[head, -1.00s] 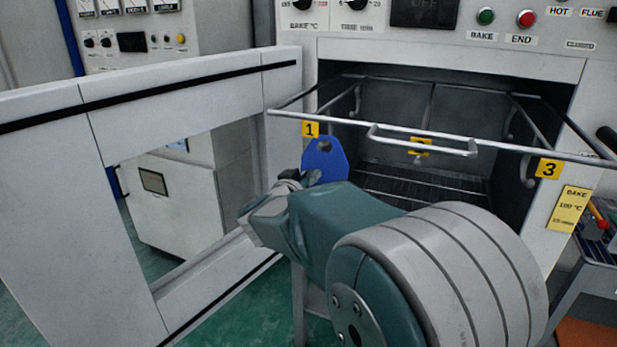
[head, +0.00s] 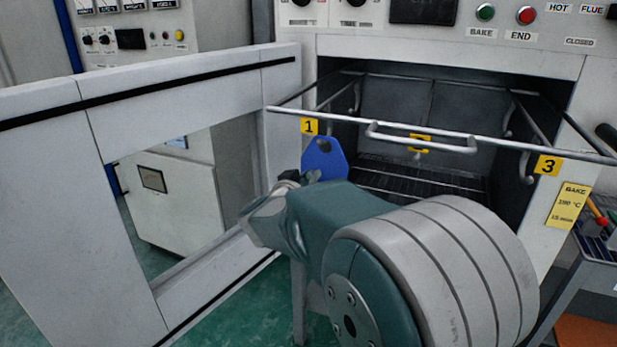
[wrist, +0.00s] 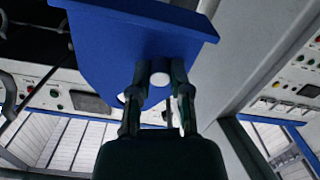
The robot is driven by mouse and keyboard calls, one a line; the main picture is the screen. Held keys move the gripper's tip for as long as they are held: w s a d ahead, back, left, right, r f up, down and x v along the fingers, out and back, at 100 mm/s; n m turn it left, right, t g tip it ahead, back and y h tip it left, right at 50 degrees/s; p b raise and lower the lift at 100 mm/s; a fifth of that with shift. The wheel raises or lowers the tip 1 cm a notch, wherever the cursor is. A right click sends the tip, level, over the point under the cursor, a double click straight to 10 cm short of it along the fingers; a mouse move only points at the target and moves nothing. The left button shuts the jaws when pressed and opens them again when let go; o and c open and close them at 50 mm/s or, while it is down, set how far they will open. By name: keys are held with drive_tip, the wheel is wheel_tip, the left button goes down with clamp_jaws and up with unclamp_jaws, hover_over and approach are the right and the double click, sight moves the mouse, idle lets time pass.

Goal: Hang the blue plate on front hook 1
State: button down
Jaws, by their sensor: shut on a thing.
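The blue plate (head: 324,160) has a hole near its top and stands upright in the head view, just below the front rail (head: 345,121) and right of the yellow label 1 (head: 309,127). The plate looks apart from the rail. The hook at label 1 cannot be made out. In the wrist view the plate (wrist: 125,45) fills the upper middle, and my gripper (wrist: 158,90) is shut on it. In the head view my arm hides the gripper's fingers and the plate's lower part.
The rail with its handle (head: 420,146) crosses the open oven chamber (head: 400,105). A hook (head: 526,168) hangs beside label 3 (head: 548,166) at right. The white open door (head: 190,85) stands close on the left. A tool cart (head: 595,262) is at far right.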

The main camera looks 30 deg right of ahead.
drive_tip(key=shift+c, duration=2.4)
unclamp_jaws()
drive_tip(key=shift+r, duration=0.15)
drive_tip(key=shift+f, duration=0.2)
drive_tip(key=s+a+r+n+t+y, duration=0.1)
drive_tip(key=s+a+n+y, duration=0.3)
drive_tip(key=s+a+y, duration=0.5)
drive_tip(key=s+a+n+t+y, duration=0.2)
drive_tip(key=s+a+n+y, duration=0.3)
drive_tip(key=a, duration=0.7)
drive_tip(key=s+d+f+m+g, duration=0.1)
drive_tip(key=s+d+f+g, duration=0.1)
drive_tip(key=s+f+g, duration=0.2)
drive_tip(key=s+d+f+m+g, duration=0.1)
drive_tip(key=s+f+g, duration=0.3)
drive_tip(key=s, duration=0.5)
drive_tip(key=shift+s+d+f, duration=0.25)
drive_tip(key=shift+s+d, duration=0.1)
drive_tip(key=shift+d, duration=0.15)
